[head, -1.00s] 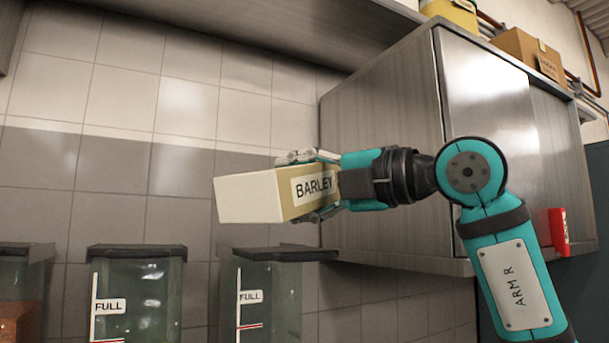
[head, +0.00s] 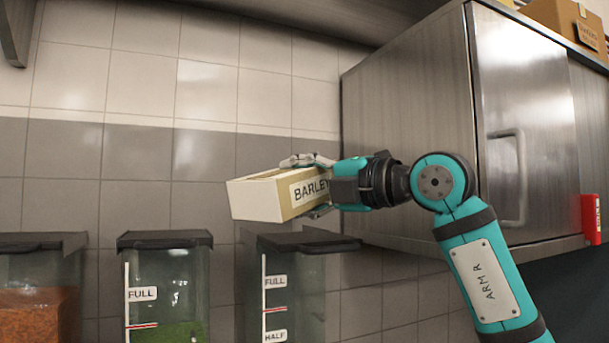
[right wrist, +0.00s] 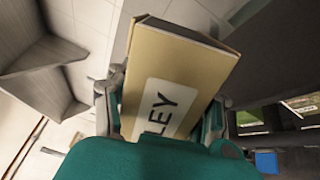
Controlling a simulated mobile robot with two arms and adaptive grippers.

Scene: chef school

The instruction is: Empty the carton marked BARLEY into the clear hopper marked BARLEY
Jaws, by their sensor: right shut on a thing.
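The cream carton marked BARLEY (head: 256,200) lies on its side in my right gripper (head: 312,187), its pale end pointing left. A recess shows along its upper side. My right gripper is shut on it, with fingers above and below. In the right wrist view the carton (right wrist: 178,75) sits between the fingers (right wrist: 160,108), its label partly hidden. The carton is higher in the picture than the right-hand clear hopper (head: 300,300), which looks empty and has FULL and HALF marks. Its dark lid (head: 308,241) juts to the right. No BARLEY mark shows on any hopper. My left gripper is out of view.
A middle hopper (head: 170,285) holds something green. A left hopper (head: 38,270) holds orange-brown contents. A steel cabinet (head: 410,120) stands right behind my arm, with a cardboard box (head: 560,22) on top. Tiled wall (head: 140,155) lies behind the carton.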

